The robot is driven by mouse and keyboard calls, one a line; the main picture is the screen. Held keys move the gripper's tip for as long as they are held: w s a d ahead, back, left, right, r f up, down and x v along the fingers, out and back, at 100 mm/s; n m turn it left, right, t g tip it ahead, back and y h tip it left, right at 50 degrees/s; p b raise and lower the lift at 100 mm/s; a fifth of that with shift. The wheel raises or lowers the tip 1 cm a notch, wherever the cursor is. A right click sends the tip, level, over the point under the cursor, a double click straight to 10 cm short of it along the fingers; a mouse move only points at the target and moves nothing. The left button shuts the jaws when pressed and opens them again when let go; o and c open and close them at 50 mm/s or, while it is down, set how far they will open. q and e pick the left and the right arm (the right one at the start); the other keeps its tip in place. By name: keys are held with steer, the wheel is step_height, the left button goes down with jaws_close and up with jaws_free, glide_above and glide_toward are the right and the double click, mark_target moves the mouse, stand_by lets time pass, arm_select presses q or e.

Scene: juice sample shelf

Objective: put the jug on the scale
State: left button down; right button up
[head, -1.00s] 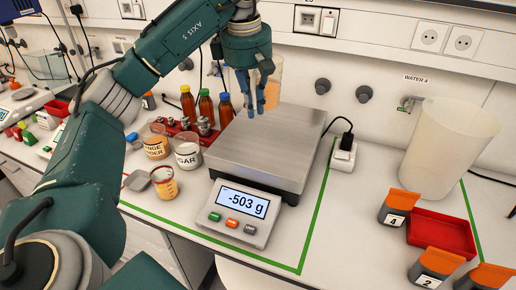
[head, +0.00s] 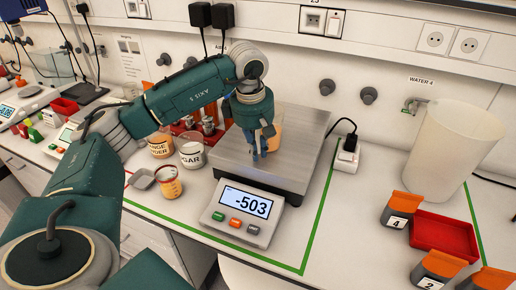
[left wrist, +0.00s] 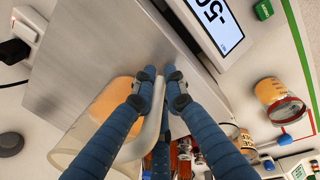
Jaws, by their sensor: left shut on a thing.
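The jug (head: 277,132) is translucent with orange contents and shows partly behind my left gripper (head: 260,152) in the head view. In the left wrist view the jug (left wrist: 104,103) lies between and beyond the blue fingers. My left gripper (left wrist: 160,75) is shut on it, apparently at its handle side. I cannot tell whether the jug's base touches the plate. The scale display (head: 246,202) reads -503.
A large translucent container (head: 452,150), a red tray (head: 444,236) and orange-lidded boxes (head: 401,208) stand to the right.

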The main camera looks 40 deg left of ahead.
mark_target(256, 132)
arm_select(q)
steer(key=c, duration=1.8)
jaws_free()
steer(key=shift+r, duration=0.55)
steer(key=r, duration=0.3)
steer(key=s+r+b, duration=0.1)
steer(key=r, duration=0.6)
steer(key=shift+s+d+b, duration=0.15)
steer(key=shift+s+b, duration=0.15)
steer(key=shift+s, duration=0.05)
steer(key=shift+s+r, duration=0.2)
steer(key=shift+r, duration=0.25)
